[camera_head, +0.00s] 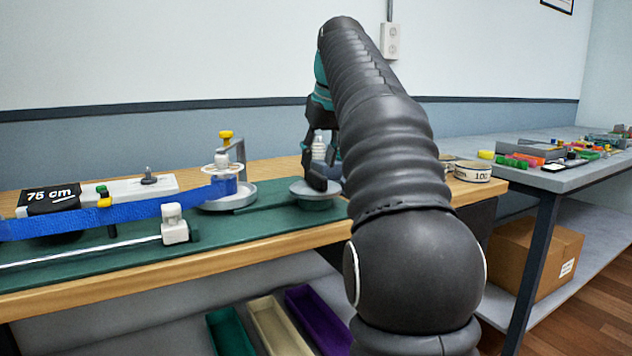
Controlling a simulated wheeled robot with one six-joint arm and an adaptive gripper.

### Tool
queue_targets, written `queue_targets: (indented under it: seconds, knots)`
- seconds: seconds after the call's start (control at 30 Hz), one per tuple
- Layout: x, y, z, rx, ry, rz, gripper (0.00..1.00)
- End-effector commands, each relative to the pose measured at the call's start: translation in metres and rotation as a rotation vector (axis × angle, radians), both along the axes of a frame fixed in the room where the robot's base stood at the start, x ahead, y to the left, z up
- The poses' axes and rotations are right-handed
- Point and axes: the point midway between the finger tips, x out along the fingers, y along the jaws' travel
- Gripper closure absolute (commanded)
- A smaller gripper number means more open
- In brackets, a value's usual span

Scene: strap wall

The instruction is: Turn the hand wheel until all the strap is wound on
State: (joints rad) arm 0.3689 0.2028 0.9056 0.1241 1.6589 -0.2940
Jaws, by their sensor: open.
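The blue strap (130,214) runs taut from the left edge to the spool (223,186), where some blue is wound. The spool stands on a round grey base, with a yellow knob (226,136) above it. The hand wheel (300,188) is a grey disc to the right of the spool, on the green board. A pale upright handle (318,147) shows above it. My gripper (322,170) is open, pointing down over the wheel, close to the handle. I cannot tell whether it touches the handle. My arm hides the wheel's right surroundings.
A black "75 cm" sign (50,195) and a white guide block (174,224) stand along the strap. A round tin (473,172) sits right of my arm. A grey table (555,172) holds several small coloured parts. Coloured trays (270,325) lie below the bench (150,275).

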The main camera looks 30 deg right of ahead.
Motion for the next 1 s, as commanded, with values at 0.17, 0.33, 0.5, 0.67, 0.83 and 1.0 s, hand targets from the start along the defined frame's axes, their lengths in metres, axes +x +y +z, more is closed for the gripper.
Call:
queue_targets:
  seconds: [0.17, 0.33, 0.5, 0.67, 0.83, 1.0]
  knots:
    - [0.009, 0.000, -0.025, 0.001, 0.001, 0.000, 0.58]
    - [0.014, 0.000, -0.035, 0.000, 0.000, -0.001, 0.58]
    - [0.015, -0.001, -0.037, 0.000, 0.000, -0.001, 0.58]
    - [0.015, -0.001, -0.036, 0.000, 0.000, -0.001, 0.58]
    - [0.015, -0.001, -0.036, 0.000, 0.000, -0.001, 1.00]
    - [0.015, -0.001, -0.036, 0.000, 0.000, -0.001, 1.00]
